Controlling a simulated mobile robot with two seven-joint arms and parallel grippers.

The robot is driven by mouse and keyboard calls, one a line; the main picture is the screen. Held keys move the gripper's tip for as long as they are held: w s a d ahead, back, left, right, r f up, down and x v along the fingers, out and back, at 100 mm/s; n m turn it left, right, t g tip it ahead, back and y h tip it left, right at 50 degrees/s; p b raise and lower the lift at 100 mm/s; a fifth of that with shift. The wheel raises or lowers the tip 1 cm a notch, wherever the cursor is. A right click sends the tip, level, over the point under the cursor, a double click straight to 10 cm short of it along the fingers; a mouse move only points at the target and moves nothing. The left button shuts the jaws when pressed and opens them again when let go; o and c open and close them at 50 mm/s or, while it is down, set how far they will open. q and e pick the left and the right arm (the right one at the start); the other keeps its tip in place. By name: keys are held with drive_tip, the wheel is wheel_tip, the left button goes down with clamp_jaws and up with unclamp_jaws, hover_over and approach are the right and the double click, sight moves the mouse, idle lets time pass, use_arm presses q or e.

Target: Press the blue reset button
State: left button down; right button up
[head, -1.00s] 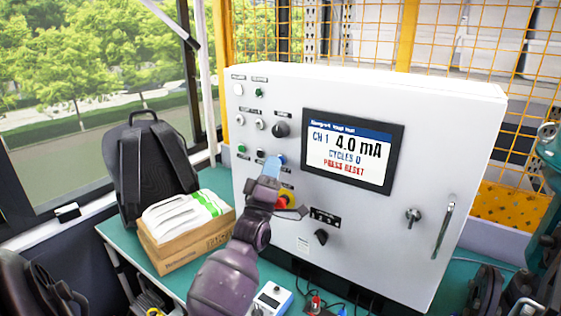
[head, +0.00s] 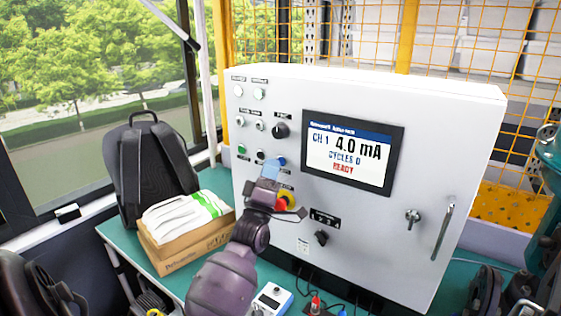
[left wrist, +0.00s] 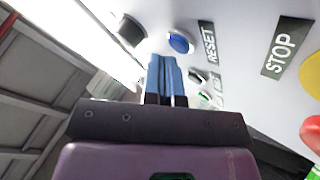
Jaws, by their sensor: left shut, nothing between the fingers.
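The blue reset button (head: 281,160) is on the white cabinet's front, left of the screen. In the left wrist view the blue button (left wrist: 179,42) shows beside the RESET label (left wrist: 208,43). My left gripper (head: 272,166), with blue fingers, is just below and left of the button in the head view. In the left wrist view its fingertips (left wrist: 163,60) are together and empty, with a small gap seeming to separate them from the button. The screen (head: 347,150) reads CH 1 4.0 mA, CYCLES 0, READY. My right gripper is not in view.
A red stop button on a yellow plate (head: 289,197) sits just below, partly hidden by my gripper. A black knob (head: 280,130) and small buttons are nearby. A backpack (head: 150,165) and a cardboard box (head: 190,246) stand left on the green bench.

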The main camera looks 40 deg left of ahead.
use_arm(q)
drive_tip(key=shift+s, duration=0.35)
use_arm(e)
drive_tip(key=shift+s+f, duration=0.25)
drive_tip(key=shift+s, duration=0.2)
